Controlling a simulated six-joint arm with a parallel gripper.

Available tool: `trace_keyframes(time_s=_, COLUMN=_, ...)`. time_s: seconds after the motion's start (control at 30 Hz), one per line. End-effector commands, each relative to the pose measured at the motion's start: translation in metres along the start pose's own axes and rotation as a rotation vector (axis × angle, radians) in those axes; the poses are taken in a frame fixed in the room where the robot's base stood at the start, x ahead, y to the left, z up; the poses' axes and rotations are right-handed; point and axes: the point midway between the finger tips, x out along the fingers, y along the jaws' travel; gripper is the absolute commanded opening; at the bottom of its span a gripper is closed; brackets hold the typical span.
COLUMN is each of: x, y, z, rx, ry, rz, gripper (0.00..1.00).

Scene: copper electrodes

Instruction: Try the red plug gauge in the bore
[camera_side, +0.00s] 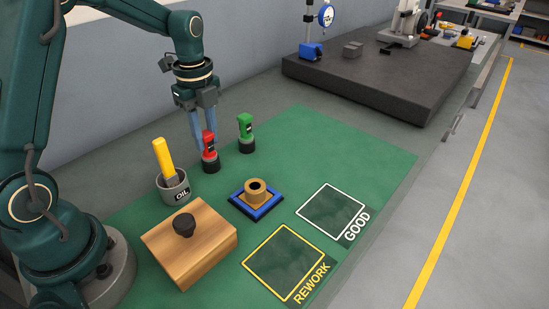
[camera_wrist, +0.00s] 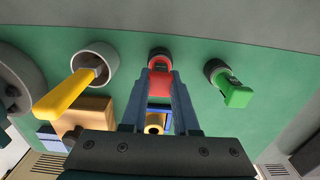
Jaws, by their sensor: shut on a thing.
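The red plug gauge (camera_side: 209,148) stands upright in a dark round holder (camera_side: 211,165) on the green mat. My gripper (camera_side: 205,138) points down and is shut on its red handle, which also shows between the fingers in the wrist view (camera_wrist: 160,78). The bore is in a brass-coloured bushing (camera_side: 256,190) on a blue-edged square base (camera_side: 257,205), in front and to the right of the gauge. In the wrist view the bushing (camera_wrist: 153,129) is partly hidden by my gripper. The gauge's lower end is hidden in its holder.
A green plug gauge (camera_side: 245,125) stands in its holder to the right. An OIL cup (camera_side: 174,187) with a yellow-handled tool (camera_side: 163,156) stands left, near a wooden block with a black knob (camera_side: 190,245). GOOD (camera_side: 333,207) and REWORK (camera_side: 287,262) squares are empty.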

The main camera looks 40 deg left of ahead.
Motion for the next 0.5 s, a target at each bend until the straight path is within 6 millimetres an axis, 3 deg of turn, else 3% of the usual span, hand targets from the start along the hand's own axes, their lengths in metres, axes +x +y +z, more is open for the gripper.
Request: trace_keyframes(time_s=0.5, x=-0.039, y=-0.001, z=0.0, rx=0.0, ry=-0.001, rz=-0.004, gripper=0.0)
